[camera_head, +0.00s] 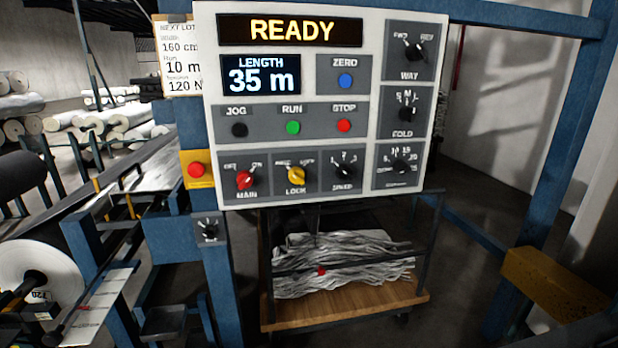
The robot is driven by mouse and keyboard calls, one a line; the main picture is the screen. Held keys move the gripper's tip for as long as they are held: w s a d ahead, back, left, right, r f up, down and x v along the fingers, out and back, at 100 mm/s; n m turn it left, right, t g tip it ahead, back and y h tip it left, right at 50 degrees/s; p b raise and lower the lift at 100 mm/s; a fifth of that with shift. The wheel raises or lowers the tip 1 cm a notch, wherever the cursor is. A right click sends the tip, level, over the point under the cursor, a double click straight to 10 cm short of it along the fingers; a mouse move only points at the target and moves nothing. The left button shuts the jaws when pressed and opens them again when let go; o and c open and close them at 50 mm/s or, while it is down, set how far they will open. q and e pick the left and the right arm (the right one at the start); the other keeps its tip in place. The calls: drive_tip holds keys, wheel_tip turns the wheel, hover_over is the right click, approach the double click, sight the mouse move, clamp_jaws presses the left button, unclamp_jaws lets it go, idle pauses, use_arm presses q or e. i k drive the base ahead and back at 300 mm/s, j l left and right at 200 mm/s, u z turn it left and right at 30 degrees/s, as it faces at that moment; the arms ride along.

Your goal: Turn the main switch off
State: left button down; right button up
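The main switch (245,180) is a red rotary knob at the lower left of the white control panel (320,198). The label MAIN is below it, with OFF at its upper left and ON at its upper right. Its pointer seems to lean to the upper right, towards ON, but it is small in the picture. The panel's top display (305,31) is lit and reads READY. The length display (261,76) reads 35 m. Neither of my grippers is in view.
A yellow LOCK knob (296,175) sits just right of the main switch, then a black speed knob (344,168). JOG, RUN and STOP (344,126) buttons are above. A red button on a yellow box (196,170) is left of the panel. A cart (350,312) stands below.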

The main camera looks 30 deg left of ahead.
sight(245, 178)
drive_tip(key=u, duration=1.25)
